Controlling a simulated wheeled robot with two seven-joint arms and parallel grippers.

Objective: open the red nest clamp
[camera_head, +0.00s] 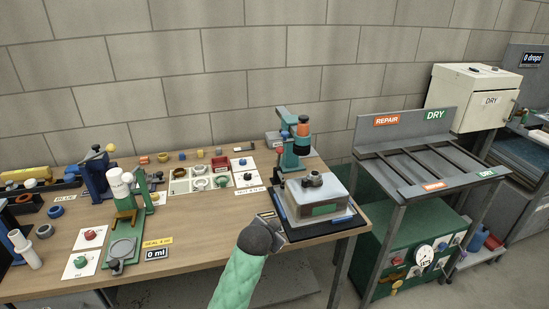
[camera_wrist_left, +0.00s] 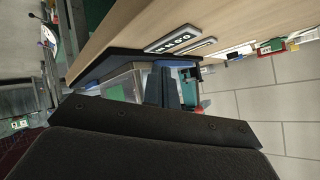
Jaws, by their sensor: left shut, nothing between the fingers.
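I cannot clearly make out a red nest clamp. My left gripper (camera_head: 268,217) is shut and empty over the bench's front edge, just left of a grey box-like fixture (camera_head: 318,200) on a dark mat. In the left wrist view its closed fingers (camera_wrist_left: 164,88) are in front of the fixture's side (camera_wrist_left: 120,88). My right gripper is out of view.
A teal press (camera_head: 291,150) with an orange top stands behind the fixture. A green press (camera_head: 128,205) and a blue press (camera_head: 95,175) are at the left. A grey rack (camera_head: 405,150) labelled REPAIR and DRY is at the right. Bare wood (camera_head: 205,235) lies left of my gripper.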

